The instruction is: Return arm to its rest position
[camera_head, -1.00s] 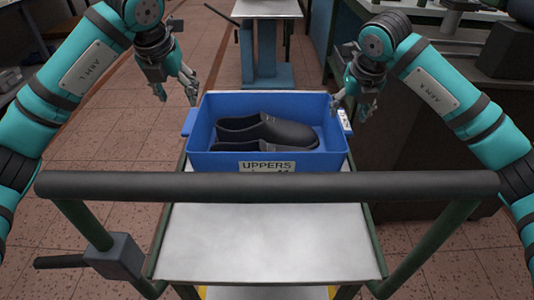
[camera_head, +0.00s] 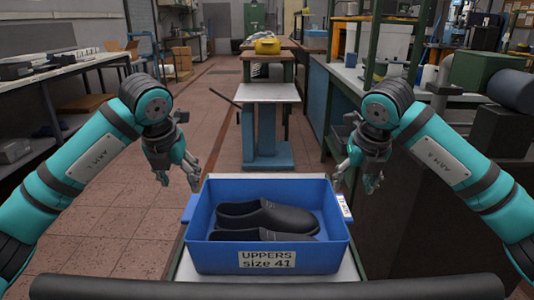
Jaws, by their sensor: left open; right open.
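My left gripper (camera_head: 178,178) is open and empty, in the air left of the blue bin, above its back left corner. My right gripper (camera_head: 354,182) is open and empty, in the air by the bin's right back corner. The blue bin (camera_head: 222,258), labelled "UPPERS size 41", stands on a cart. Two dark shoe uppers lie in it: one (camera_head: 265,216) shows nearly whole, and the other (camera_head: 262,237) is partly hidden by the bin's front wall. Neither gripper appears to touch the bin.
The cart's dark handle bar (camera_head: 265,287) crosses the bottom of the view. A small table (camera_head: 268,93) on a blue base stands behind the bin. Workbenches flank both sides. The tiled floor (camera_head: 120,225) at left is clear.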

